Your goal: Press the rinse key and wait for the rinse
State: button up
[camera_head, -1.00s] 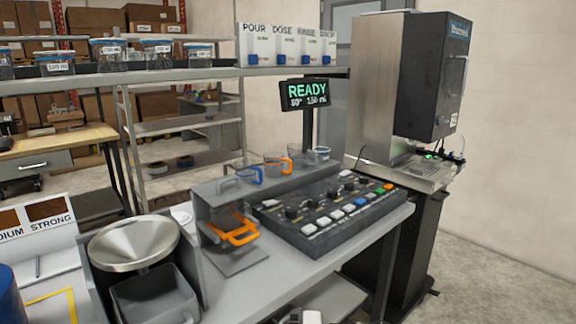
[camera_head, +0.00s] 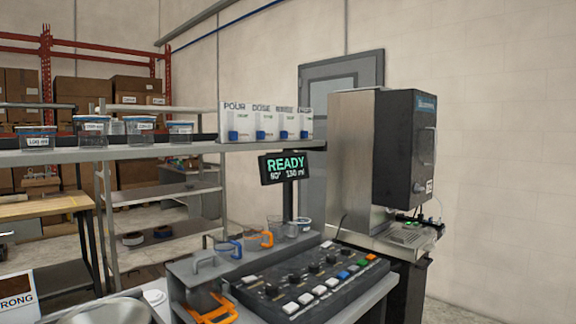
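The control panel (camera_head: 335,292) is a dark box on the bench at the lower middle, with black knobs and a front row of keys. I cannot read key labels, so I cannot tell which is the rinse key. The display (camera_head: 286,166) behind the panel reads READY in green, with small figures below. A card (camera_head: 284,124) in the shelf's row appears to be the RINSE one. My gripper is not in view.
A tall steel and black machine (camera_head: 404,148) stands right of the panel. Lidded jars (camera_head: 95,135) line the shelf. A funnel shows at lower left.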

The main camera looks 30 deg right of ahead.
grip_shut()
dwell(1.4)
